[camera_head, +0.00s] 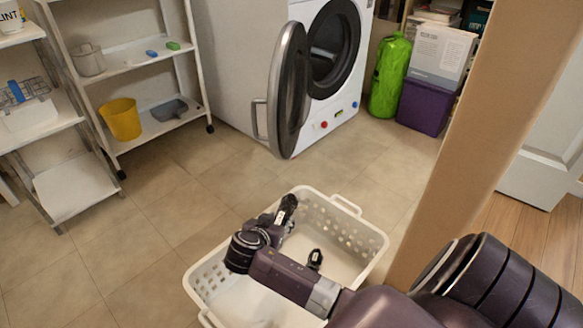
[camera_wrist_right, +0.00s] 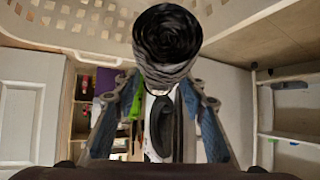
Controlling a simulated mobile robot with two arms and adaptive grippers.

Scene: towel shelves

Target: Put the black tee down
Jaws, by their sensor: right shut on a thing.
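The black tee (camera_wrist_right: 168,42) is a dark rolled bundle in the right wrist view, with its spiral end facing the camera. My right gripper (camera_wrist_right: 161,84) has a finger on each side of the bundle and is shut on it. In the head view my right gripper (camera_head: 286,208) is over the far left part of the white laundry basket (camera_head: 342,216). I cannot make out the tee there behind the hand and wrist. Whether the tee touches the basket is unclear. My left gripper is out of view.
A washing machine (camera_head: 286,40) stands behind the basket with its round door (camera_head: 291,92) open. White shelves with a yellow bucket (camera_head: 121,119) are at the left. A green bag (camera_head: 390,76) and purple box (camera_head: 424,106) stand back right. A beige post (camera_head: 468,140) is close right.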

